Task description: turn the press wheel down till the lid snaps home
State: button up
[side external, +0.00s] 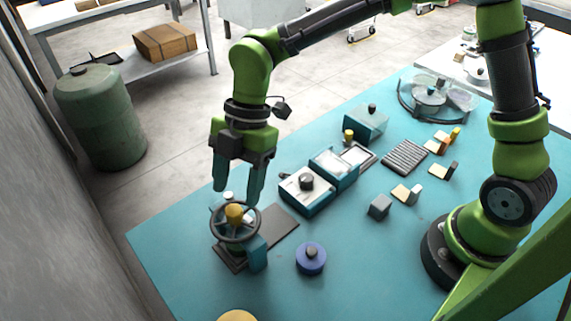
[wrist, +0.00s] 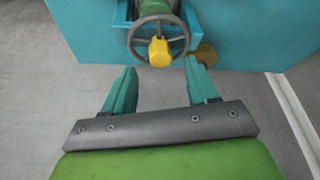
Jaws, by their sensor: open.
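The press wheel (side external: 215,232) is a dark spoked ring with a yellow knob (side external: 235,213). It stands over a dark base plate on the teal table, near the table's left edge. In the wrist view the wheel (wrist: 135,46) and yellow knob (wrist: 159,52) lie just beyond the fingertips, with a green cylindrical part behind the wheel. My gripper (side external: 238,192) is above the wheel, pointing down, with its two teal fingers apart and nothing between them. In the wrist view my gripper (wrist: 161,68) is open too. I cannot make out the lid under the wheel.
A blue round piece (side external: 311,261) with a dark knob sits right of the press. A teal and white box with a dial (side external: 307,181) stands behind it to the right. A grey block (side external: 379,207) is farther right. The front middle of the table is mostly clear.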

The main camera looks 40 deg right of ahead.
jog(key=v, duration=1.2)
jog(key=shift+r, duration=0.35)
jog(key=shift+w, duration=0.1)
